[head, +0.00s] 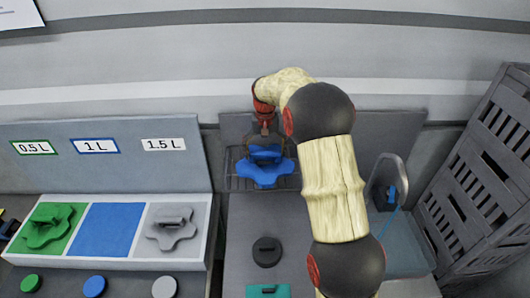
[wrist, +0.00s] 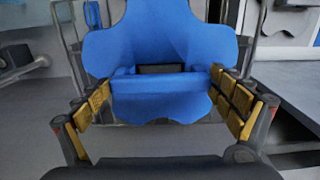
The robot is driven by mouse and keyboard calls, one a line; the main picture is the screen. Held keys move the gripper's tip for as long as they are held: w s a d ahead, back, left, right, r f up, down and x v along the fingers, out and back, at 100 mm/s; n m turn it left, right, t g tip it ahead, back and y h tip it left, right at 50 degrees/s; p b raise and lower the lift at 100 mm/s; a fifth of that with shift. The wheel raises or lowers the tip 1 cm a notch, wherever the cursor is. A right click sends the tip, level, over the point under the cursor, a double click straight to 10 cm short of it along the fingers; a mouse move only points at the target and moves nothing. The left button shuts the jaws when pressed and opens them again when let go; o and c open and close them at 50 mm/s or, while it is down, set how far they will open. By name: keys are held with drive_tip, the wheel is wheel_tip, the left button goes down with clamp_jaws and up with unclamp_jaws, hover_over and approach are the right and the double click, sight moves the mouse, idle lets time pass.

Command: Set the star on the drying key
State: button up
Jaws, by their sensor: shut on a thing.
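The blue star (head: 264,175) has wavy lobes and a raised bar-shaped handle. My gripper (head: 265,137) is shut on that handle. In the wrist view my gripper (wrist: 163,91) has its yellow-padded fingers at both ends of the bar on the star (wrist: 150,40). In the head view the star shows over a dark wire rack (head: 233,183) at the back of the grey worktop. I cannot tell whether it touches the rack. No part is plainly marked as the drying key; the star and gripper hide part of the rack.
At left, a panel holds a green star (head: 48,225), a bare blue square (head: 108,230) and a grey star (head: 172,228). A black round knob (head: 267,251) stands in front of the rack. A sink (head: 405,250) and a grey crate (head: 485,170) are at right.

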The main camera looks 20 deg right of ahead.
drive_tip(key=shift+f, duration=0.15)
drive_tip(key=o, duration=1.8)
drive_tip(key=shift+c, duration=0.2)
drive_tip(key=shift+f, duration=0.1)
wheel_tip(320, 180, up, 12)
